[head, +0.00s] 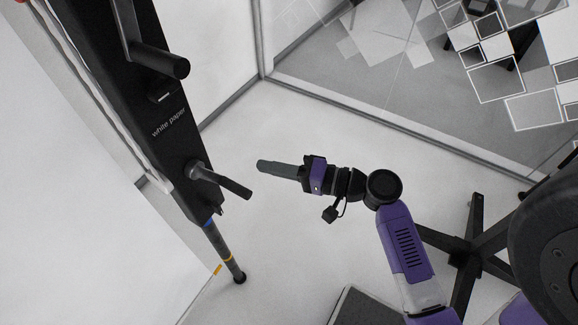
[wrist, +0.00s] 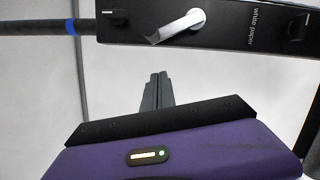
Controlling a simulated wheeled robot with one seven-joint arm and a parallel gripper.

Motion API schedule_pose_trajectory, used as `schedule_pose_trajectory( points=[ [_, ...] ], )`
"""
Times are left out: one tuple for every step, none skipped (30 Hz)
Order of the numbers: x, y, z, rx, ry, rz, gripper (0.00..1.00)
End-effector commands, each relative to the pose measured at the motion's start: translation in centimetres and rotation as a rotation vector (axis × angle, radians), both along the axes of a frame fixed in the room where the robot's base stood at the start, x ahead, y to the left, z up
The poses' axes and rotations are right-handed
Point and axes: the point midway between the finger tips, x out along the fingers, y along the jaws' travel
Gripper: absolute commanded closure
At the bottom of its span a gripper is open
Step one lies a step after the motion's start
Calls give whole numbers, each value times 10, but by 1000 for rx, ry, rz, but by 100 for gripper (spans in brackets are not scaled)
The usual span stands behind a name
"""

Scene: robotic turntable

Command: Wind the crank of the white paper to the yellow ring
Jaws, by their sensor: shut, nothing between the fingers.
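The black housing marked "white paper" (head: 168,123) stands at the left in the head view. Its lower crank (head: 225,182) sticks out to the right and slightly down. In the wrist view the crank (wrist: 182,24) is pale and angled down-left. A dark pole leaves the housing's lower end, with a blue ring (head: 208,222) close to the housing and a yellow ring (head: 228,259) farther down. My gripper (head: 262,167) is shut and empty, to the right of the crank with a gap between them. Its fingertips also show in the wrist view (wrist: 157,76), below the crank.
A second crank (head: 155,57) juts out higher on the housing. A small black tab (head: 161,97) sits above the label. Glass and white walls stand behind. A black stand with spread feet (head: 470,238) is at the right. The floor between looks clear.

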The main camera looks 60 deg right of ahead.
Motion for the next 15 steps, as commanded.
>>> schedule_pose_trajectory(
  points=[
    [10, 2, 3, 1, -3, 2, 100],
    [16, 4, 2, 0, -1, 2, 100],
    [22, 5, 2, -1, -1, 1, 100],
    [21, 11, -1, 2, 2, 2, 100],
    [20, 16, -3, 3, 4, 2, 100],
    [20, 22, -4, 2, 3, 0, 100],
    [20, 26, -5, 3, 2, 1, 100],
    [19, 29, -7, 3, 2, 0, 100],
    [20, 32, -8, 2, 1, 0, 100],
    [20, 35, -9, 2, 0, 0, 100],
    [20, 37, -9, 2, 0, 0, 100],
    [20, 39, -10, 1, 0, -1, 100],
    [20, 40, -11, 1, 0, -1, 100],
    [20, 41, -11, 0, 0, -1, 100],
    [20, 42, -12, 0, -1, -2, 100]
  ],
)
